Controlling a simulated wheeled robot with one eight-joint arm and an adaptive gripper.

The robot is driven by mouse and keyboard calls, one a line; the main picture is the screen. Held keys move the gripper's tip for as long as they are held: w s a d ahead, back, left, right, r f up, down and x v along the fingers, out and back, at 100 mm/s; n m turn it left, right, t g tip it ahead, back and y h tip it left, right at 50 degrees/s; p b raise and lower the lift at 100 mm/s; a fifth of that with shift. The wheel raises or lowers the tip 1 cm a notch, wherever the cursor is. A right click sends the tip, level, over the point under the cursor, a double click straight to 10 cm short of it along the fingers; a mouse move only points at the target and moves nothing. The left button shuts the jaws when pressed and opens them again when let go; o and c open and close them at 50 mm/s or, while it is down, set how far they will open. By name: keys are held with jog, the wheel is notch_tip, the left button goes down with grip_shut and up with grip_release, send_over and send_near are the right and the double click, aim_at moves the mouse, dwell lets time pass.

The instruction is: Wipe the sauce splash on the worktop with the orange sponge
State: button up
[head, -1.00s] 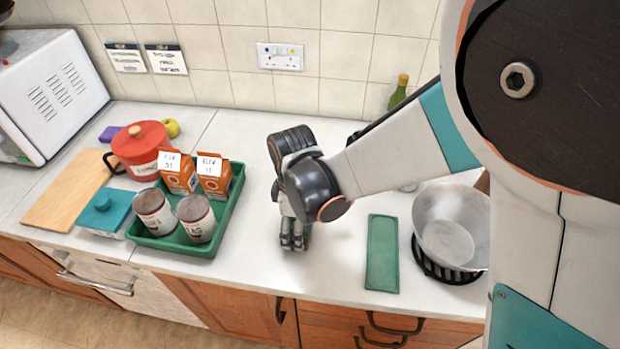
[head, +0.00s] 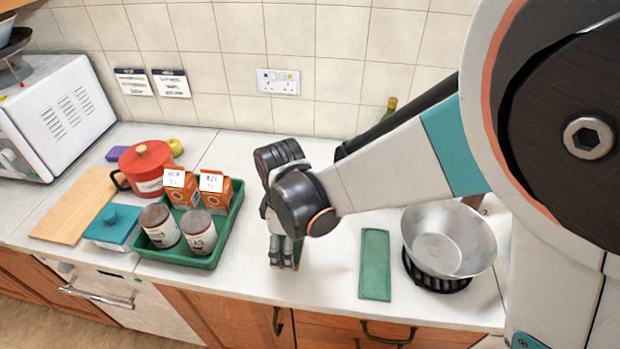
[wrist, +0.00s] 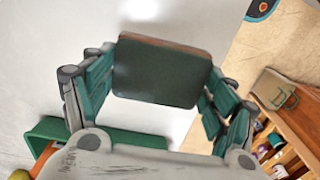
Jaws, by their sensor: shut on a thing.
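My gripper (head: 285,254) points down over the front of the white worktop (head: 330,270), between the green tray and the flat green mat. In the wrist view my gripper (wrist: 160,88) is shut on a block with a dark green face and a thin brownish-orange edge (wrist: 160,70); I take this to be the sponge. In the head view the fingers mostly hide it. I cannot tell whether it touches the worktop. No sauce splash shows on the visible worktop; the arm and gripper cover part of it.
The green tray (head: 212,259) with cans and orange cartons stands close left of my gripper. To the right lie the green mat (head: 375,265) and a metal bowl (head: 449,240) on a dark rack. A red pot (head: 146,168) and purple block (head: 97,147) are farther left.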

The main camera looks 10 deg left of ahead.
jog(key=shift+r+p, duration=0.9)
jog(key=shift+r, duration=0.8)
jog(key=shift+w, duration=0.1)
